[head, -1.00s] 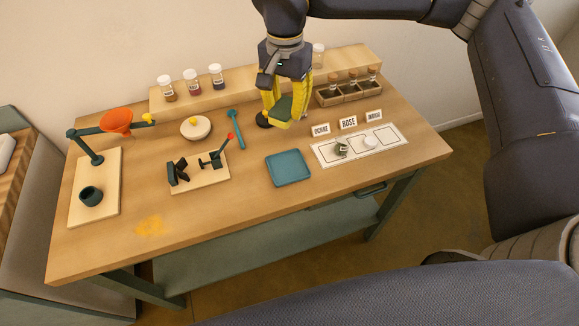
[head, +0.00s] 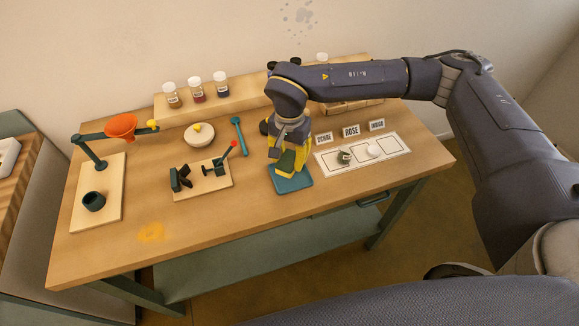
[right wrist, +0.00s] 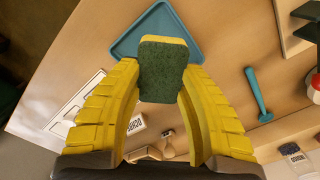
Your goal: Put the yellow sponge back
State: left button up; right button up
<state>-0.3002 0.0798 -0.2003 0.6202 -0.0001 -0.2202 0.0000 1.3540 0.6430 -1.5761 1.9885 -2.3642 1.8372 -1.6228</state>
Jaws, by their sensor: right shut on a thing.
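The sponge (right wrist: 162,72) is yellow with a dark green scouring face. My right gripper (head: 288,163) is shut on it, with yellow fingers on both sides of it in the right wrist view (right wrist: 163,85). The sponge also shows in the head view (head: 285,162), over the blue square tray (head: 296,184). In the right wrist view the tray (right wrist: 140,32) lies behind the sponge. I cannot tell whether the sponge touches it. My left gripper is not in view.
A small wooden stand with black clamps (head: 215,180) is at left, and a teal spoon (head: 240,137) lies behind. The front middle of the table is clear.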

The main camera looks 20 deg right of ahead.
aim_at(290, 168)
jog(key=shift+f, duration=2.1)
jog(key=shift+f, duration=0.1)
jog(key=o, duration=1.2)
jog(key=shift+c, duration=0.2)
notch_tip(290, 168, up, 12)
jog(key=shift+r, duration=0.15)
